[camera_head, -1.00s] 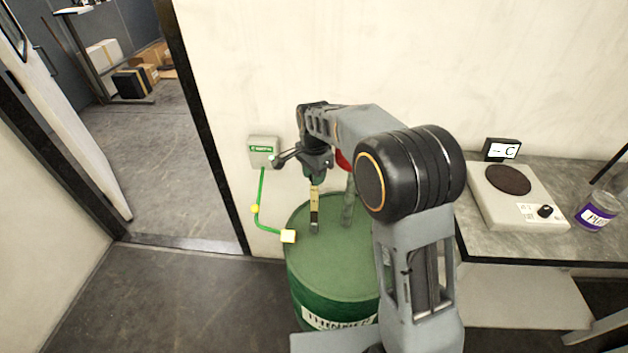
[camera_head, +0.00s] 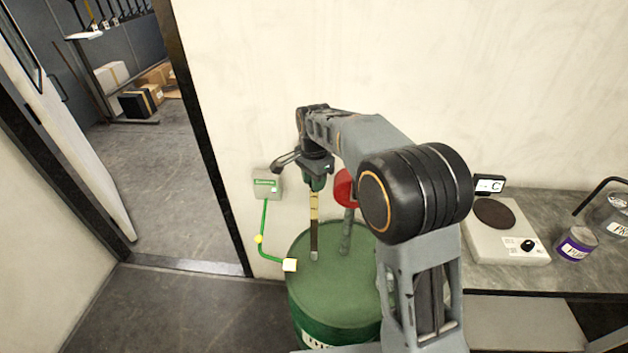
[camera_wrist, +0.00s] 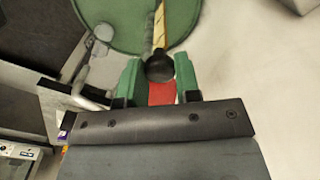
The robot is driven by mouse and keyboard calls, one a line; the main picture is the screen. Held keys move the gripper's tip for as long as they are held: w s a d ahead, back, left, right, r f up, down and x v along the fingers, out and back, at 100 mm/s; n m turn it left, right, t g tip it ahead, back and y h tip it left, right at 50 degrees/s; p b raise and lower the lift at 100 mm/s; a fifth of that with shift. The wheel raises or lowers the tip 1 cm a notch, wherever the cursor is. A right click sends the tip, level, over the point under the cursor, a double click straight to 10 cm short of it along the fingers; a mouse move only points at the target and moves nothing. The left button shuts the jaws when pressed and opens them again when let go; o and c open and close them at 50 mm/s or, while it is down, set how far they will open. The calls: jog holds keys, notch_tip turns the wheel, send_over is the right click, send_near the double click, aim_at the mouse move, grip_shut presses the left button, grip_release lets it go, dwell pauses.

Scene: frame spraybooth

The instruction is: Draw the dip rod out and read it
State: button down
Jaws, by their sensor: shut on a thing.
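My gripper (camera_head: 314,182) is above the green drum (camera_head: 330,295), its green fingers shut on the top of the dip rod (camera_head: 314,205). The rod hangs upright, with a yellow marked upper part and a dark brown lower part down to the drum lid. The scale marks are too small to read.
A grey pipe with a red part (camera_head: 346,188) stands on the lid right of the rod. A bench with a hotplate (camera_head: 505,232) and a purple-labelled tin (camera_head: 576,246) is at right.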

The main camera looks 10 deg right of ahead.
jog(key=c, duration=0.8)
grip_release()
notch_tip(320, 180, up, 14)
jog(key=p, duration=0.1)
jog(key=s+d+f+n+t, duration=0.1)
jog(key=s+d+f+n, duration=0.2)
jog(key=s, duration=0.4)
jog(key=s+d+f+n+t, duration=0.1)
jog(key=s+d+f+n, duration=0.3)
jog(key=s, duration=0.4)
jog(key=s+d+f+n+t, duration=0.1)
jog(key=s+d+f+n, duration=0.2)
jog(key=s, duration=0.4)
jog(key=shift+s+d+f+n+t, duration=0.2)
jog(key=shift+s+f+n+t, duration=0.2)
jog(key=shift+n, duration=0.3)
